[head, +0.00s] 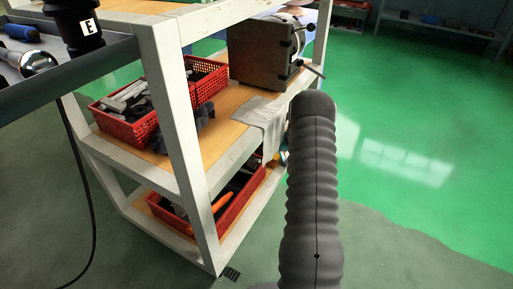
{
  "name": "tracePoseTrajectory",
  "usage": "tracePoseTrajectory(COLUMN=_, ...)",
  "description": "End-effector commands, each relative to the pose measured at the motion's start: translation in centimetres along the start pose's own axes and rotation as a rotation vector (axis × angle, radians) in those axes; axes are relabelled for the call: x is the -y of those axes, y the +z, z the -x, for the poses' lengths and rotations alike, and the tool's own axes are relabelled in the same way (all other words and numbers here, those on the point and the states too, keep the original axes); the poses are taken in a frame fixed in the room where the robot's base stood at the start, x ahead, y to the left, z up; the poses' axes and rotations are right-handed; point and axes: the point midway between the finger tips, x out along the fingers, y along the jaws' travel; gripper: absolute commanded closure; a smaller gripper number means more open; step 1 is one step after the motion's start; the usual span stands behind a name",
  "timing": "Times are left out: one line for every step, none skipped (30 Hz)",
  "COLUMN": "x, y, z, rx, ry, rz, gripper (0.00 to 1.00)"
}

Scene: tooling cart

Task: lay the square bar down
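I cannot make out a square bar in the head view. My gripper is not in view either, so this view does not show whether it holds anything.
A pale-framed tooling cart (172,95) carries red baskets (128,131) of metal parts, a dark boxy device (262,55) and a grey cloth (262,112). A grey ribbed, handle-like shape (313,190) stands close in front; I cannot tell what it belongs to. Green floor (425,130) is open at right.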

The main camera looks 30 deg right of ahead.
Motion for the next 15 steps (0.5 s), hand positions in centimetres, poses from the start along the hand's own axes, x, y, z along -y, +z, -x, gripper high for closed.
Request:
tracePoseTrajectory(x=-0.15, y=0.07, z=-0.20, rx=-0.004, ry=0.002, rz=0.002, gripper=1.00)
tracePoseTrajectory(x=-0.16, y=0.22, z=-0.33, rx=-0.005, ry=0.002, rz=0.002, gripper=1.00)
tracePoseTrajectory(x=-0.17, y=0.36, z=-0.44, rx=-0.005, ry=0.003, rz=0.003, gripper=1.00)
tracePoseTrajectory(x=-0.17, y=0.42, z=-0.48, rx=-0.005, ry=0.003, rz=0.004, gripper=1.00)
tracePoseTrajectory(x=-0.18, y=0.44, z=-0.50, rx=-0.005, ry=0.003, rz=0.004, gripper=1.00)
tracePoseTrajectory(x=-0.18, y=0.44, z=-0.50, rx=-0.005, ry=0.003, rz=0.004, gripper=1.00)
tracePoseTrajectory(x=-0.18, y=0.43, z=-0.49, rx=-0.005, ry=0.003, rz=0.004, gripper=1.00)
tracePoseTrajectory(x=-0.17, y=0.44, z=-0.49, rx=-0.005, ry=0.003, rz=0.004, gripper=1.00)
tracePoseTrajectory(x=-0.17, y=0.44, z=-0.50, rx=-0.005, ry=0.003, rz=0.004, gripper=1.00)
tracePoseTrajectory(x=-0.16, y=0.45, z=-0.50, rx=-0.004, ry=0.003, rz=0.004, gripper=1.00)
tracePoseTrajectory(x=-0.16, y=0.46, z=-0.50, rx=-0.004, ry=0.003, rz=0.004, gripper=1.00)
tracePoseTrajectory(x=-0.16, y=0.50, z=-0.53, rx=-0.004, ry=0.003, rz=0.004, gripper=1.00)
tracePoseTrajectory(x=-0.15, y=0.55, z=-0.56, rx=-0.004, ry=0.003, rz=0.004, gripper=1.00)
tracePoseTrajectory(x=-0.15, y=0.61, z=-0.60, rx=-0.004, ry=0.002, rz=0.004, gripper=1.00)
tracePoseTrajectory(x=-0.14, y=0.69, z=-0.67, rx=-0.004, ry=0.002, rz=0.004, gripper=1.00)
